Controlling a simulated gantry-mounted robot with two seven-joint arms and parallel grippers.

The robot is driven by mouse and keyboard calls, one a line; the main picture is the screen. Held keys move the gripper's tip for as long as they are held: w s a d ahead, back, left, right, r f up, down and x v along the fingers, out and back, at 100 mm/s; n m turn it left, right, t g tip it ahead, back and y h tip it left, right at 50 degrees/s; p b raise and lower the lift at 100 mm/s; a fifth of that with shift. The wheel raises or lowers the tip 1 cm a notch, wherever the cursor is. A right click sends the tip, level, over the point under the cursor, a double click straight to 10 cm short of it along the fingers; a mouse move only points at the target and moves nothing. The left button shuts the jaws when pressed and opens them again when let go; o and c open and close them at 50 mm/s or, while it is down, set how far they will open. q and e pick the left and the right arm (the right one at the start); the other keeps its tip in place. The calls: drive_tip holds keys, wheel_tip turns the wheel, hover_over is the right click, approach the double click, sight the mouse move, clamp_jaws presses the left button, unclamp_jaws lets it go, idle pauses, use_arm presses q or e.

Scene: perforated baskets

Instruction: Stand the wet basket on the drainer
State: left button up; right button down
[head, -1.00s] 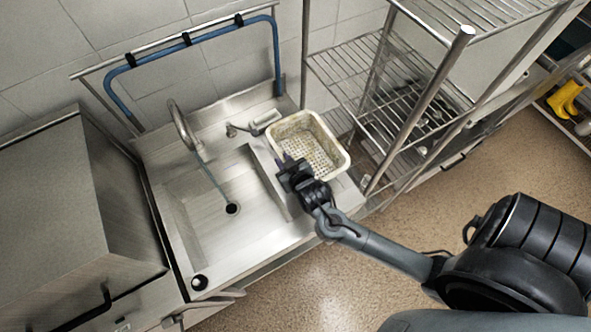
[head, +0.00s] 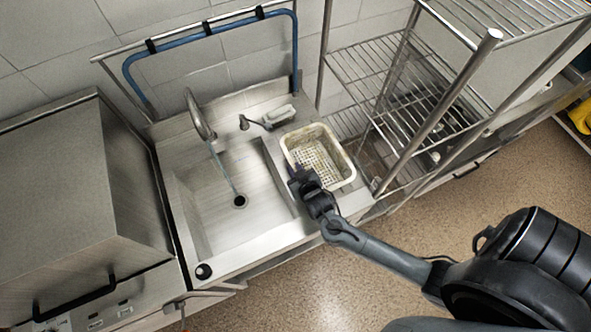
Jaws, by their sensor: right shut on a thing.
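The wet basket (head: 318,157) is a cream, perforated, open-topped rectangular basket. It is over the drainer (head: 352,204), the flat steel area right of the sink bowl. It looks upright and empty. I cannot tell whether its base touches the steel. My right gripper (head: 295,174) is at the basket's left rim, near its front corner, and is shut on it. The fingertips are partly hidden against the rim. My left gripper is out of view.
The sink bowl (head: 225,220) with its tap (head: 200,118) lies left of the basket. A small brush-like item (head: 280,115) lies behind it. A wire shelf rack (head: 400,110) stands close on the right. A blue rail (head: 215,30) runs along the wall.

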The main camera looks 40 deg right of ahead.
drive_tip(key=shift+f, duration=0.1)
drive_tip(key=c, duration=1)
unclamp_jaws()
drive_tip(key=shift+c, duration=0.2)
drive_tip(key=s+a+r+n+g+y, duration=0.1)
drive_tip(key=s+a+r+g, duration=0.1)
drive_tip(key=s+r, duration=0.2)
drive_tip(key=s+a+r+n+g+y, duration=0.1)
drive_tip(key=s+a+r+g, duration=0.2)
drive_tip(key=s, duration=0.6)
drive_tip(key=s+a+r+n+g+y, duration=0.2)
drive_tip(key=s+a+r+g, duration=0.1)
drive_tip(key=s, duration=0.3)
drive_tip(key=shift+v, duration=0.9)
